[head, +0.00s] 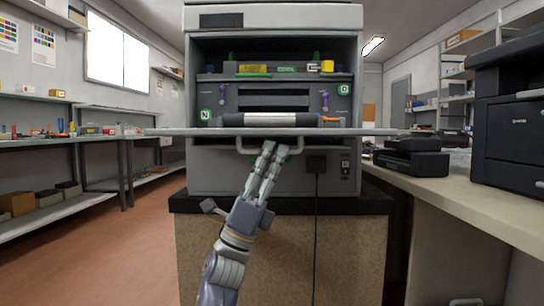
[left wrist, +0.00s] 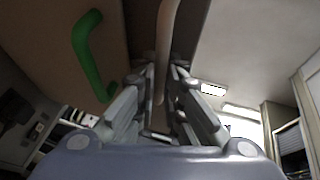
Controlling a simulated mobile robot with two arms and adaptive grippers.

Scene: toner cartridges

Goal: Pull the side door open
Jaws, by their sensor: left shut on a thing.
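The printer (head: 205,170) stands straight ahead on a speckled stand. Its door (head: 170,132) is folded out and lies about level, seen almost edge-on, with the bay above it exposed. A pale loop handle (head: 295,148) hangs at the door's front middle. My left gripper (head: 268,150) reaches up from below and is shut on this handle. In the left wrist view the handle bar (left wrist: 166,40) runs between the fingers of the left gripper (left wrist: 160,80). The door's grey face (left wrist: 240,40) seems to fill the upper right there. My right gripper does not show.
Inside the bay are a toner cartridge (head: 270,120) and purple latches. A green handle (left wrist: 88,50) shows beside the fingers in the left wrist view. A black cable (head: 316,220) hangs down the stand. A counter with black printers (head: 510,120) stands right; open floor (head: 120,260) lies left.

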